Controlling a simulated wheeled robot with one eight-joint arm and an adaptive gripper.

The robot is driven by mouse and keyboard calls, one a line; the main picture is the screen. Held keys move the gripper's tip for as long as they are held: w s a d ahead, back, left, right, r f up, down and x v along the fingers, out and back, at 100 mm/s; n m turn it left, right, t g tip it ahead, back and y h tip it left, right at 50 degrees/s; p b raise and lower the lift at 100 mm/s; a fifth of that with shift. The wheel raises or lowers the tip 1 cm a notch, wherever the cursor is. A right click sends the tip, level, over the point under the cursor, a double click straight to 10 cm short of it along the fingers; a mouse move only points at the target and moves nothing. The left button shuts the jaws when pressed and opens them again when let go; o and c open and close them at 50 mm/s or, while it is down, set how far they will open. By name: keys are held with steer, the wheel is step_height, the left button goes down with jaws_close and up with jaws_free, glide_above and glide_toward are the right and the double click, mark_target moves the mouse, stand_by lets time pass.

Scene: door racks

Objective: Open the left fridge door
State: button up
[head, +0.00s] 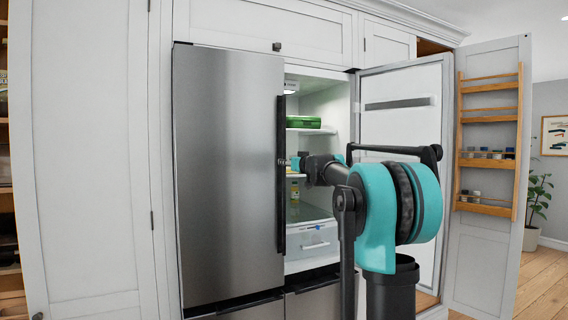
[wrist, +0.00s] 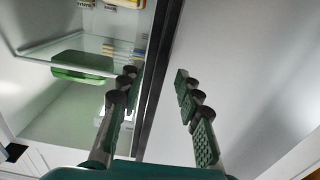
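The left fridge door (head: 226,180) is a tall brushed-steel panel, closed, in the left middle of the head view. Its long black handle (head: 281,215) runs vertically down its right edge. My gripper (head: 294,163) is at about mid-height of this handle, just to its right and partly hidden by my arm. In the wrist view my gripper (wrist: 156,80) is open, with two dark padded fingers spread apart. The dark strip of the handle or door edge (wrist: 152,100) shows between the fingers. I cannot tell if either finger touches it.
The right fridge door (head: 402,115) stands open, with a wooden-racked cabinet door (head: 487,130) beside it. The fridge interior shows a green container (head: 303,122) on a shelf and a clear drawer (head: 313,240). A white cabinet panel (head: 90,160) stands left of the fridge.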

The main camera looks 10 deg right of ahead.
steer(key=shift+x, duration=1.9)
jaws_close()
